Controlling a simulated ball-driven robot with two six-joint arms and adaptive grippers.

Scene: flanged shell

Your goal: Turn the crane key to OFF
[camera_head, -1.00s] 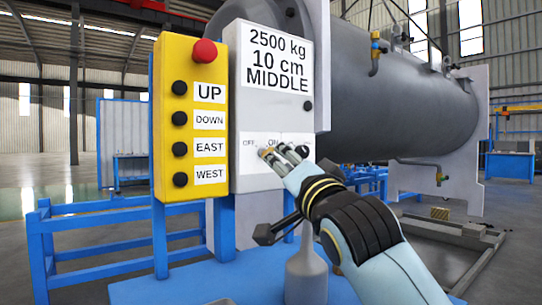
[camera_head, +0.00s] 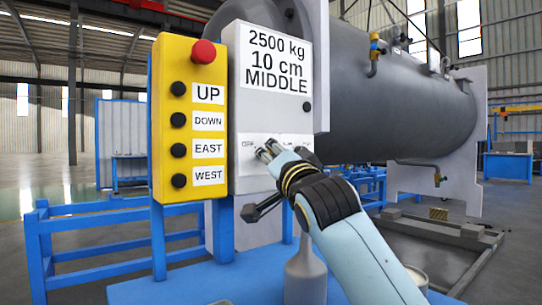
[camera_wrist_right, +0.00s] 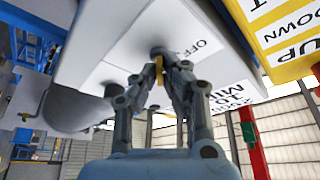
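The crane key (camera_wrist_right: 159,70) is a small brass-coloured piece at a dark round lock on the white panel of the grey control box (camera_head: 300,110). The word OFF shows beside the lock in the right wrist view. In the head view the OFF label is just left of my fingertips, and the other labels to the right are too small to read. My right gripper (camera_head: 264,154) is at the key; in the right wrist view its fingertips (camera_wrist_right: 164,72) close on the key from both sides. The key is hidden behind the fingers in the head view.
A yellow button box (camera_head: 190,118) with a red stop button (camera_head: 203,52) stands just left of the control box. A big grey tank (camera_head: 400,100) lies behind to the right. Blue rails (camera_head: 100,215) run at the left.

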